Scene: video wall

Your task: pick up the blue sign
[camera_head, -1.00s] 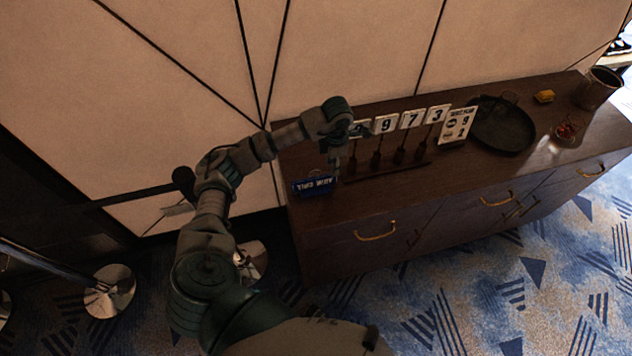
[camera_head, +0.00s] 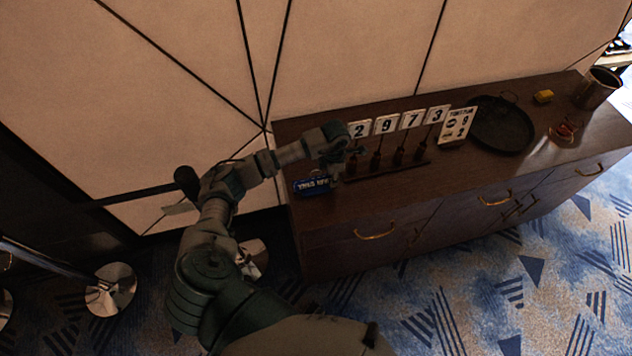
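The blue sign (camera_head: 311,186) with white lettering stands near the left front corner of the dark wooden cabinet top (camera_head: 385,195). My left gripper (camera_head: 345,165) is over the cabinet's left end, just right of and above the sign. Its fingers look spread apart, one pointing right and one down. The lower finger is close to the sign's right end; whether it touches cannot be told. Nothing shows between the fingers. My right gripper is not in view.
A rack of number cards (camera_head: 386,124) stands just right of the gripper, with a white card sign (camera_head: 457,126) beside it. A dark round tray (camera_head: 503,122), a yellow block (camera_head: 543,96) and a brown container (camera_head: 597,88) stand farther right. The wall is close behind.

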